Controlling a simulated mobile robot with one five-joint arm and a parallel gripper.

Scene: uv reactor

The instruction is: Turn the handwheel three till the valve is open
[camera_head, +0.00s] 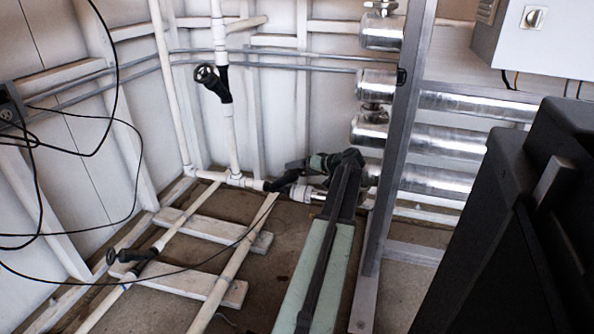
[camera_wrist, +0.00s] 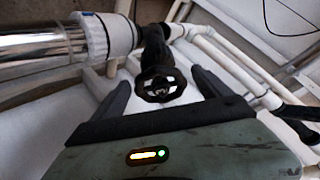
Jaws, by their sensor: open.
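In the wrist view a black handwheel (camera_wrist: 157,86) with a spoked rim sits on a dark valve body (camera_wrist: 155,48). My gripper (camera_wrist: 160,79) is open, with one dark finger on each side of the wheel and visible gaps between. No finger visibly touches the rim. In the head view my gripper (camera_head: 300,166) is low by the back wall, at the dark valve (camera_head: 280,183) on the white floor pipe. My arm partly hides that area. I see no number on any wheel, and the valve's opening cannot be told.
Another black handwheel (camera_head: 207,75) is on the vertical white pipe, and one (camera_head: 112,257) is low at the left. A metal post (camera_head: 390,160) and shiny cylinders (camera_head: 440,142) stand right of my arm. Black cables (camera_head: 142,160) hang at the left.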

